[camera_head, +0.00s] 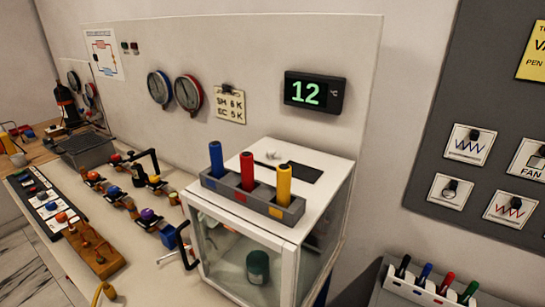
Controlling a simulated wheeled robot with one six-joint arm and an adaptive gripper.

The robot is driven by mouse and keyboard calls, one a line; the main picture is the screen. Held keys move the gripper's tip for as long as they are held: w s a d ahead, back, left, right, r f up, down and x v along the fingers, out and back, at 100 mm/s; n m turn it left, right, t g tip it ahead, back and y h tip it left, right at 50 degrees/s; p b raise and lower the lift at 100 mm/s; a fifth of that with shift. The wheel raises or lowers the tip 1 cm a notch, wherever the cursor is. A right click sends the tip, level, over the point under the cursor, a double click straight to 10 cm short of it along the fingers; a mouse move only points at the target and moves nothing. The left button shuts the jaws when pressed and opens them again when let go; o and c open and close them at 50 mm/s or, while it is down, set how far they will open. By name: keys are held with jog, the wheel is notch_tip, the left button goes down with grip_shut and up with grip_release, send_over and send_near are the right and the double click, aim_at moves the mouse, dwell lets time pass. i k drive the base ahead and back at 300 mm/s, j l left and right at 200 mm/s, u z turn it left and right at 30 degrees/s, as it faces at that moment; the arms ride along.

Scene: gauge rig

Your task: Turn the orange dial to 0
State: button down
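An orange round knob (62,217) sits at the near end of a black-and-white strip panel (38,192) on the bench at the left. Its pointer and scale are too small to read, and I cannot tell for sure that it is the orange dial. Another orange part (154,179) sits on the pipe fittings further right. A black display (314,92) on the back panel shows a green 12 with a °C mark. My gripper is not in view.
A white glass-fronted cabinet (292,238) stands at the bench's right, with a grey holder (230,191) of blue, red and yellow cylinders on top. A wooden board (95,252) lies at left. A dark wall panel (440,110) holds several switches. A pen rack (405,288) is at lower right.

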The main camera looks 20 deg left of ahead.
aim_at(60, 217)
jog(key=u, duration=2.05)
jog(key=i+j, duration=0.15)
jog(key=j, duration=0.2)
jog(key=i+j, duration=0.15)
jog(key=j, duration=0.2)
jog(key=i+j, duration=0.2)
jog(key=j, duration=0.15)
jog(key=i+j, duration=0.15)
jog(key=j, duration=0.2)
jog(key=z, duration=0.05)
